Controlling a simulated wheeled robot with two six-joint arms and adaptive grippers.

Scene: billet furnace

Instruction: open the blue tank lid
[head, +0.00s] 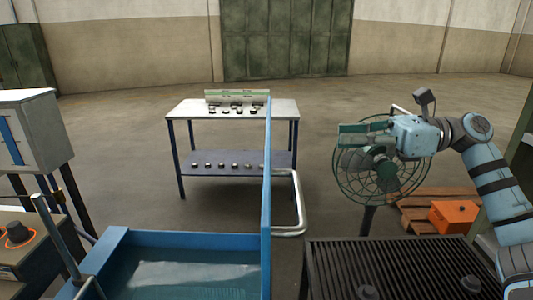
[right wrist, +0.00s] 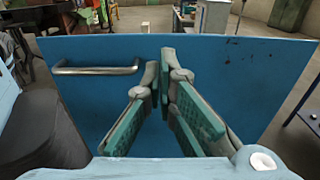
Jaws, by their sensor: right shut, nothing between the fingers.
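The blue tank (head: 115,245) is at the bottom of the head view, with water (head: 185,280) showing inside. Its blue lid (head: 267,175) stands upright along the tank's right side, seen nearly edge-on. The metal handle (head: 297,205) sticks out from the lid's right face. My right gripper (head: 343,135) is shut and empty, to the right of the lid and higher than the handle. In the right wrist view its fingertips (right wrist: 160,72) are in front of the lid's face (right wrist: 235,85), with the handle (right wrist: 95,70) to their left, apart from them. My left gripper is out of view.
A green fan (head: 350,185) stands behind my right gripper. A dark ribbed grate (head: 385,265) lies right of the tank. A two-level table (head: 180,108) with small parts stands behind the tank. An orange box (head: 454,213) rests on a pallet. A control box (head: 20,255) is at left.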

